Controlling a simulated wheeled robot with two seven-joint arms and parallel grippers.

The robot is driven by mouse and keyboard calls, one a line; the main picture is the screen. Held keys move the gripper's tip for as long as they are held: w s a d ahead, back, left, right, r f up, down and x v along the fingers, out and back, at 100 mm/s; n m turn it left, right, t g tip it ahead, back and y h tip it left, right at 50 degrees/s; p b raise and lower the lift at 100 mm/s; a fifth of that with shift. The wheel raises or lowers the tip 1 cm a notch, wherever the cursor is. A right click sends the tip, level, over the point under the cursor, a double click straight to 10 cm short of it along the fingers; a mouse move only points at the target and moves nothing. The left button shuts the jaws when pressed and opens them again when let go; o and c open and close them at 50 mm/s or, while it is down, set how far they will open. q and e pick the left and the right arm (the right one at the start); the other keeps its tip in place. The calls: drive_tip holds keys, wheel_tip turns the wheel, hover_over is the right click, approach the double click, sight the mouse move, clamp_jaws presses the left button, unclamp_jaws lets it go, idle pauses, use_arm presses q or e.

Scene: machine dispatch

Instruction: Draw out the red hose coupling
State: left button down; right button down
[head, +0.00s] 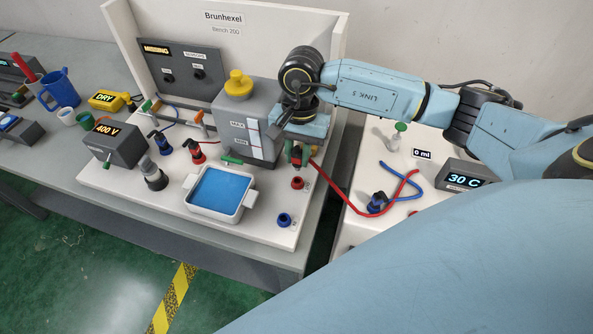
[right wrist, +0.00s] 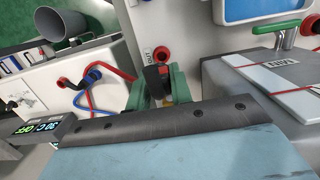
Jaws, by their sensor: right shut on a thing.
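The red hose coupling (right wrist: 157,76), with a black body, is between the green fingers of my right gripper (right wrist: 158,88) in the right wrist view. In the head view my right gripper (head: 297,153) is shut on the coupling, beside the grey tank (head: 246,130). A red hose (head: 335,190) runs from it to the right. A red socket (head: 297,183) sits on the white bench just below the coupling; it also shows in the right wrist view (right wrist: 161,53). The fingers partly hide the coupling, and I cannot tell what its far end touches. My left gripper is not in view.
A tray of blue liquid (head: 248,213) stands left of the red socket, and a blue socket (head: 284,220) lies in front. A blue coupling (head: 377,202) and the 30 C display (head: 466,177) are on the right bench, across a gap.

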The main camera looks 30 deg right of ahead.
idle(0.3)
drive_tip(key=shift+r+p, duration=0.65)
drive_tip(key=shift+r, duration=0.7)
